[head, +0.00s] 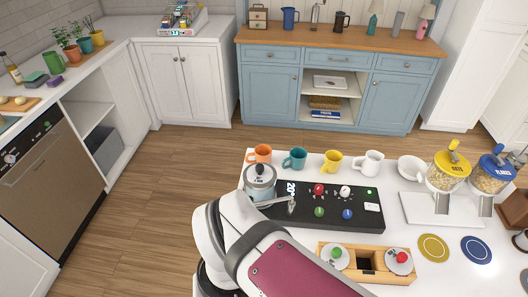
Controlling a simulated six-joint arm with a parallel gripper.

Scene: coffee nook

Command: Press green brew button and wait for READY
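A black panel (300,216) lies on the white counter, with a silver kettle-like vessel (260,181) with a dark lid knob at its left end. A green button (319,211) sits on the panel's near side, left of a blue one (347,214). Red (318,189) and white (345,191) round parts stand behind them. A small pale label or display (371,207) is at the panel's right; I cannot read it, and no READY is legible. My arm crosses the bottom middle, close in front of the panel. My gripper cannot be made out.
Orange (260,154), teal (295,158), yellow (332,161) and white (368,163) mugs line the back edge. A wooden holder (368,275) with green- and red-knobbed lids is in front of the panel. Yellow (446,171) and blue (490,174) dispensers stand right.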

